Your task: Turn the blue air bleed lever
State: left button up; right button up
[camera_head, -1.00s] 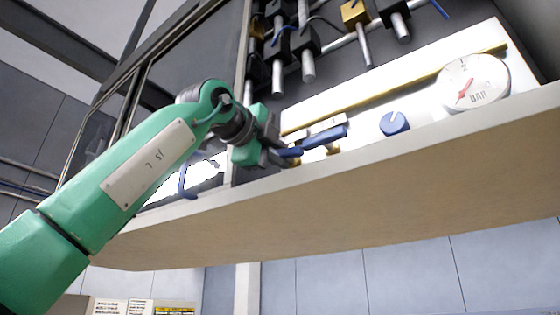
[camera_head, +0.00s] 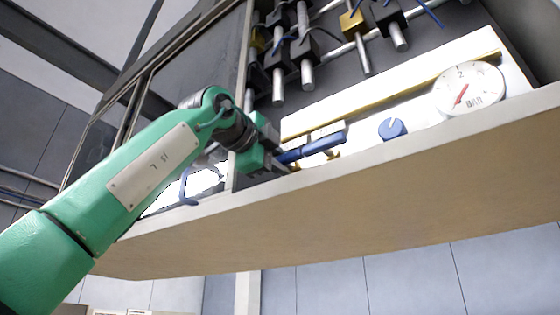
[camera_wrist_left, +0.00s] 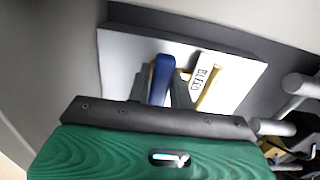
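The blue air bleed lever (camera_head: 322,144) is a long handle above the shelf, in front of a white panel. It also shows in the left wrist view (camera_wrist_left: 162,76), beside a label that reads as BLEED. My left gripper (camera_head: 284,161) is at the lever's left end in the head view. In the left wrist view my left gripper (camera_wrist_left: 161,88) has one dark finger on each side of the lever, close against it, and looks shut on it. My right gripper is in neither view.
A blue knob (camera_head: 392,128) and a round gauge (camera_head: 469,88) with a red needle are to the right. A beige shelf (camera_head: 350,190) runs beneath. Pipes and valves (camera_head: 305,65) hang above. A blue hooked part (camera_head: 185,186) is at the left.

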pick_arm(q)
jog(key=o, duration=0.3)
jog(key=shift+s+a, duration=0.1)
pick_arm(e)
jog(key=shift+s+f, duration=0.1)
pick_arm(q)
jog(key=shift+s+a+f+b, duration=0.1)
jog(key=shift+s+a+b, duration=0.15)
jog(key=shift+s+b, duration=0.1)
jog(key=b+v, duration=0.2)
jog(key=v, duration=0.3)
jog(key=shift+a+f, duration=0.1)
jog(key=b+v, duration=0.2)
jog(key=v, duration=0.5)
jog(key=shift+s, duration=0.25)
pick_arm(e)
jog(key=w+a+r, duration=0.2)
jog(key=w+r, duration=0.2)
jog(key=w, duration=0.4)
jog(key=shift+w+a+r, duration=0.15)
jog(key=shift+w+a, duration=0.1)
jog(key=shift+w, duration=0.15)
pick_arm(q)
jog(key=shift+a+r, duration=0.15)
jog(key=shift+r, duration=0.05)
